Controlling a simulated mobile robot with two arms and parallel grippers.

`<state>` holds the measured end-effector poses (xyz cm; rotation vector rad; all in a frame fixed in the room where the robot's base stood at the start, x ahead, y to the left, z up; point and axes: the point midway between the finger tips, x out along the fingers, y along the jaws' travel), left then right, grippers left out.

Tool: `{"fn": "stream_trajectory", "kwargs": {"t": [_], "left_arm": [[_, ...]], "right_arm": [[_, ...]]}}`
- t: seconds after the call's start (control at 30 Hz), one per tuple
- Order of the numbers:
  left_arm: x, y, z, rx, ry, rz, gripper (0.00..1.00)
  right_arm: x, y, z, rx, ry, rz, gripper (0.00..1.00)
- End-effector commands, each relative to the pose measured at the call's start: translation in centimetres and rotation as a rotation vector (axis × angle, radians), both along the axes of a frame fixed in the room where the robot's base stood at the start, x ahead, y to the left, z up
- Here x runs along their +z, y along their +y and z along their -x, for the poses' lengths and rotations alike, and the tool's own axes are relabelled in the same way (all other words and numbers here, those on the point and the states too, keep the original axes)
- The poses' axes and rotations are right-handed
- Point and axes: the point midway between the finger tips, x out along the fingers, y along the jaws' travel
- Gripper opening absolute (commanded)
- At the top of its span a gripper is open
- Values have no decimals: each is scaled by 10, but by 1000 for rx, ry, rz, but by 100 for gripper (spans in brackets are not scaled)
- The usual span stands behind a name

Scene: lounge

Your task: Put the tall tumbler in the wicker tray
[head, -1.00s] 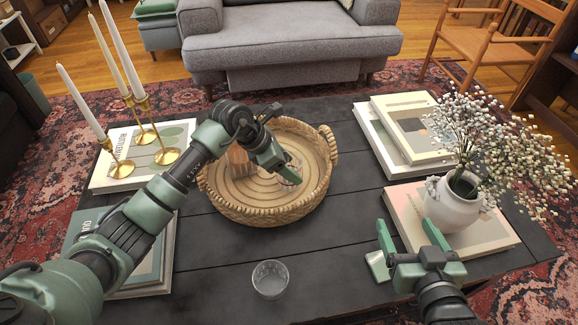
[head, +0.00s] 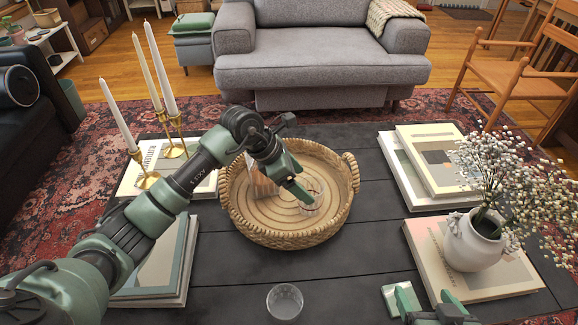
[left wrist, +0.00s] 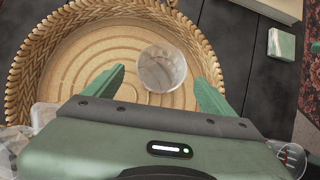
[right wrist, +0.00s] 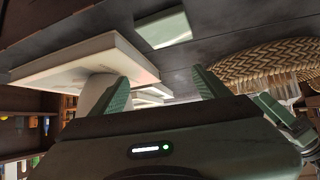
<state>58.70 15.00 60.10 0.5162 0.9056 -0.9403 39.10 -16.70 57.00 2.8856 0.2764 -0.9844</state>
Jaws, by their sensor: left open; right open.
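A clear glass tumbler (head: 316,203) stands inside the round wicker tray (head: 285,236). My left gripper (head: 300,188) is over the tray. In the left wrist view the open fingers (left wrist: 158,90) lie on either side of this tumbler (left wrist: 162,66), with gaps between. Another clear glass (head: 284,302) stands on the dark table in front of the tray. I cannot tell by height which is the tall one. A brownish ribbed item (head: 262,180) sits in the tray, partly hidden by my left gripper. My right gripper (head: 428,305) is open and empty at the lower right.
A small pale green block (head: 392,300) lies beside my right gripper. Books with a white flower vase (head: 474,240) are at right, more books (head: 425,160) behind. Brass candlesticks (head: 147,180) stand on books at left. The table between tray and front glass is clear.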

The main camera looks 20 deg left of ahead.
Motion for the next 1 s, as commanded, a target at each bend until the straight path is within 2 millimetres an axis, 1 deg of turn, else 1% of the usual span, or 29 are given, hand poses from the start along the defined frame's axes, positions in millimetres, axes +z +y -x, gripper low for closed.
{"fn": "stream_trajectory", "kwargs": {"t": [0.03, 0.2, 0.3, 0.4, 0.53, 1.0], "left_arm": [[11, 6, 3, 1, -2, -3, 85], [36, 20, 11, 0, -1, -3, 85], [46, 25, 15, 1, 1, -2, 85], [52, 28, 17, 0, 1, -1, 85], [54, 29, 18, -1, 1, 0, 85], [53, 29, 18, 0, 2, 0, 85]], "right_arm": [[-4, -3, 8, -4, 50, 11, 76], [-23, -12, 34, -14, 195, 43, 76], [-30, -16, 45, -19, 252, 55, 76], [-34, -18, 51, -21, 284, 62, 76], [-36, -19, 54, -23, 300, 66, 76], [-36, -19, 54, -22, 299, 65, 76]]}}
